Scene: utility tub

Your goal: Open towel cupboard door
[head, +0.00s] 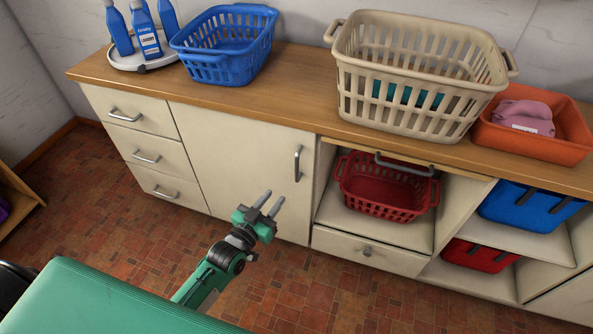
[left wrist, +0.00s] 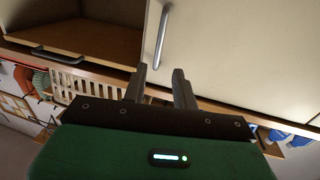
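The cream cupboard door (head: 240,160) is shut, flush in the counter front between the drawers and the open shelf bay. Its upright metal bar handle (head: 297,163) is near its right edge. My left gripper (head: 271,203) is in front of the lower right part of the door, fingers parted and nothing between them. In the left wrist view, the gripper (left wrist: 158,84) points toward the door (left wrist: 240,50), with the handle (left wrist: 162,38) just beyond the fingertips and apart from them. My right gripper is not in view.
Drawers (head: 140,147) with bar handles stand left of the door. A red basket (head: 385,187) sits in the open bay to its right. A blue basket (head: 225,48), beige basket (head: 408,115) and orange tub (head: 530,145) stand on the wooden countertop (head: 290,90). The tiled floor (head: 120,215) before the drawers is clear.

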